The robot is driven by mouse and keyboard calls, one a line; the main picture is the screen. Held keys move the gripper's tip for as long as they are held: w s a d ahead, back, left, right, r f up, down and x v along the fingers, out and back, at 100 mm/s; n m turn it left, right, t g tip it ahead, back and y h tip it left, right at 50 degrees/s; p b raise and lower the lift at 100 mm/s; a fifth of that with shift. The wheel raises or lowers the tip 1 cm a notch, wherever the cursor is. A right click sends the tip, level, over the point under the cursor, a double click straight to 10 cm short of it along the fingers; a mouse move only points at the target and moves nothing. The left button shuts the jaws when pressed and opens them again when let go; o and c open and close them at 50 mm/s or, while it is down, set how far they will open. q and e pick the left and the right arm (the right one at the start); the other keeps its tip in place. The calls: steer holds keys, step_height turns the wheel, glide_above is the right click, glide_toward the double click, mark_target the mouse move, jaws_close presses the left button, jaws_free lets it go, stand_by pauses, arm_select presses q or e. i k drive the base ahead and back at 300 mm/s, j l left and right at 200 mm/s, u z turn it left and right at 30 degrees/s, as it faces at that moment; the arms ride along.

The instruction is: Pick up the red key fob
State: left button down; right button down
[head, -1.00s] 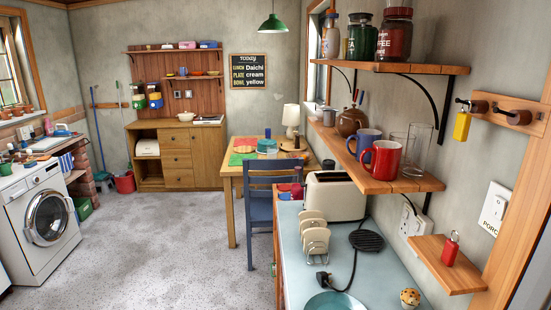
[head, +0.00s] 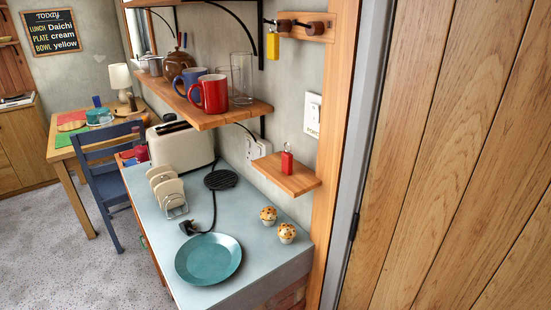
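The red key fob (head: 287,162) stands upright on a small wooden wall shelf (head: 291,181), with a metal ring at its top. The shelf is fixed to the wall below a light switch and above the right end of the counter. A yellow fob (head: 273,46) hangs from a wooden peg rail (head: 303,26) higher up. Neither of my grippers shows in the head view.
Below the shelf, a pale blue counter (head: 222,204) holds a teal plate (head: 208,259), two muffins (head: 287,233), a toast rack (head: 167,190), a black trivet and plug, and a toaster (head: 181,147). A mug shelf (head: 208,118) juts out to the upper left. A plank door (head: 450,160) fills the right.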

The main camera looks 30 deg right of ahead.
mark_target(287, 157)
steer(key=z, duration=0.8)
steer(key=i+j+z, duration=0.2)
steer(key=j+z, duration=0.3)
steer(key=i+j+z, duration=0.1)
steer(key=j+z, duration=0.4)
steer(key=j, duration=0.25)
steer(key=j+z, duration=0.45)
steer(key=j, duration=0.25)
